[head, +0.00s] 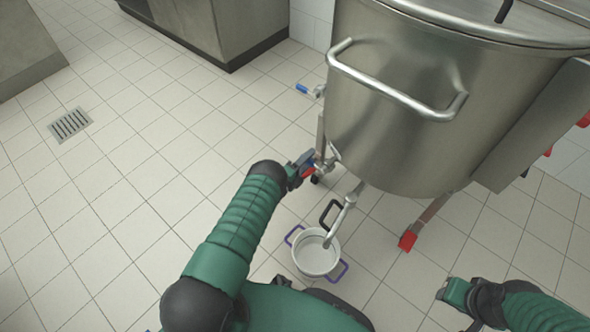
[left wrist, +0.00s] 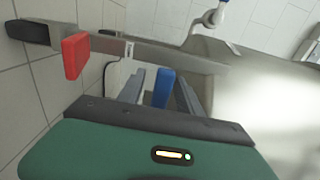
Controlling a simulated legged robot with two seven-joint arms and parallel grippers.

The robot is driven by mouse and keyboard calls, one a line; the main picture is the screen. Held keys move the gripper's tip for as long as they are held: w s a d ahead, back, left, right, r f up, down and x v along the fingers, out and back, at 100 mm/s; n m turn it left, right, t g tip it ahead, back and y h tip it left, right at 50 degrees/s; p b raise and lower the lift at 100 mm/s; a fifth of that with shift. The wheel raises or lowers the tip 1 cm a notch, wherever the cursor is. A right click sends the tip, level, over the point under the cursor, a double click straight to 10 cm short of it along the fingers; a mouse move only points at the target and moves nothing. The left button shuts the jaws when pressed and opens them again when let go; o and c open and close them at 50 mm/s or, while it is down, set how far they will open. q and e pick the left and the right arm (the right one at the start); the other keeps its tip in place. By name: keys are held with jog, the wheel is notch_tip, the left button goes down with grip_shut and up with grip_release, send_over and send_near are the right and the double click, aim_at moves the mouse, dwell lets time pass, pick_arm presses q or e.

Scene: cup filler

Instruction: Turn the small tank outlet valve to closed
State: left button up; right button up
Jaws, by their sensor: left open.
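The steel tank (head: 385,110) stands on legs at the upper right of the head view. My left gripper (head: 306,164) is low at its left side, beside a leg and valve fittings, and partly hides them. In the left wrist view my left gripper (left wrist: 160,92) is open, with a blue valve handle (left wrist: 163,86) between its two fingers. I cannot tell whether the fingers touch it. The valve body behind the handle is mostly hidden. Another valve with a blue handle (head: 302,88) sits higher on the tank's left. My right gripper (head: 450,294) is at the lower right, its jaws unclear.
A pot (head: 316,256) with purple handles stands on the floor under the spout pipe (head: 344,210). Red tabs show at the tank legs, one (left wrist: 75,55) close to my left gripper. The tiled floor to the left is clear around a drain grate (head: 70,124).

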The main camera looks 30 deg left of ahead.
pick_arm(q)
jog(key=s+a+p, duration=0.2)
jog(key=s+p, duration=0.3)
jog(key=s, duration=0.9)
jog(key=shift+s, duration=0.4)
